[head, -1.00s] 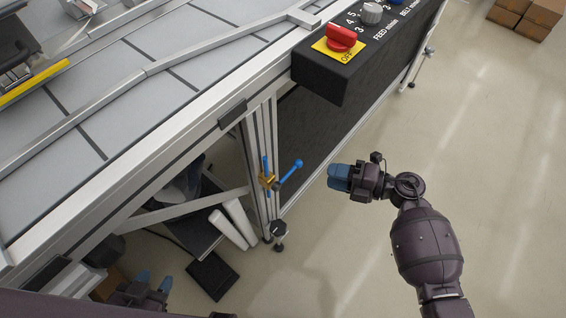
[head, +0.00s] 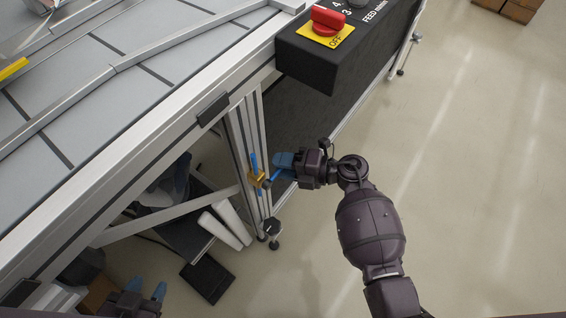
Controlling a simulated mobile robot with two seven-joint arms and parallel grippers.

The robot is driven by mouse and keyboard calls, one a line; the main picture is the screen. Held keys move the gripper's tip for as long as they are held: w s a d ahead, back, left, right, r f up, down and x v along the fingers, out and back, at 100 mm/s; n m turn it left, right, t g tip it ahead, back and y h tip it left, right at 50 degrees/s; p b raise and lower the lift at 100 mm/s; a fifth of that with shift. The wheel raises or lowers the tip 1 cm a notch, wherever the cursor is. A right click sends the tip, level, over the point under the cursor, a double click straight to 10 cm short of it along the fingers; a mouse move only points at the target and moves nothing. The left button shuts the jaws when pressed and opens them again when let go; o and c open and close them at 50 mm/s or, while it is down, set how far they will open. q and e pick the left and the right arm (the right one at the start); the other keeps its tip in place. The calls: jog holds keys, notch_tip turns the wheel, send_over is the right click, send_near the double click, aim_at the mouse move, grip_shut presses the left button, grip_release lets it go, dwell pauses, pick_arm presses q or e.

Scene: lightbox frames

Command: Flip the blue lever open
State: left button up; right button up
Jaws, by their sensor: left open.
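The blue lever (head: 278,176) juts right from a brass valve body (head: 257,177) on a blue vertical pipe (head: 254,160). The valve sits beside the metal leg of the conveyor table. My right gripper (head: 283,160) has its blue fingertips at the outer part of the lever, in line with it from above. They hide the lever's end. Whether they touch it or are closed around it cannot be told. My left gripper (head: 146,290) is low at the bottom left, with its two blue fingertips apart and empty, far from the lever.
A black control box (head: 315,62) with a red knob (head: 327,21) overhangs above the lever. The conveyor table frame (head: 150,140) runs along the left. A diagonal brace (head: 175,212) and white tubes (head: 228,225) lie below it.

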grip_shut()
jog(key=shift+w, duration=0.1)
dwell(0.3)
